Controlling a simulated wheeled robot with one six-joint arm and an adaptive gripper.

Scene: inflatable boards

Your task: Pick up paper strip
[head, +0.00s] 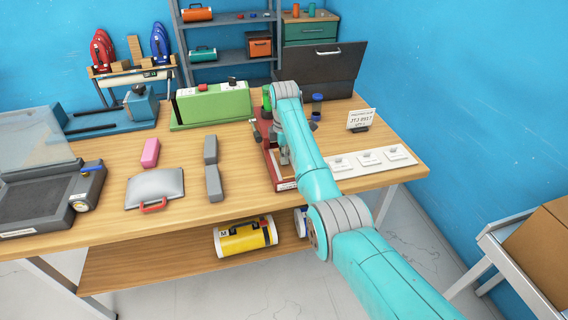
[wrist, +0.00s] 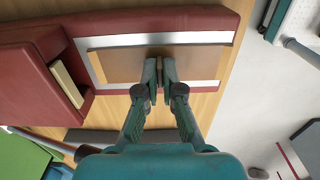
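A flat tan-brown strip (wrist: 118,66), which looks like the paper strip, lies over a white panel (wrist: 200,38) on a dark red base (wrist: 215,17) in the wrist view. The red base (head: 286,184) is near the table's front edge in the head view, partly hidden by my arm. My gripper (wrist: 160,70) points at the middle of the strip, with its fingertips close together over it. A narrow brownish gap shows between the fingers. I cannot tell whether they pinch the strip. In the head view my gripper (head: 284,157) is over the red base.
A white panel with small parts (head: 370,158) and a sign card (head: 361,118) stand right of the base. A green box (head: 211,104) stands behind. Bare wood lies between.

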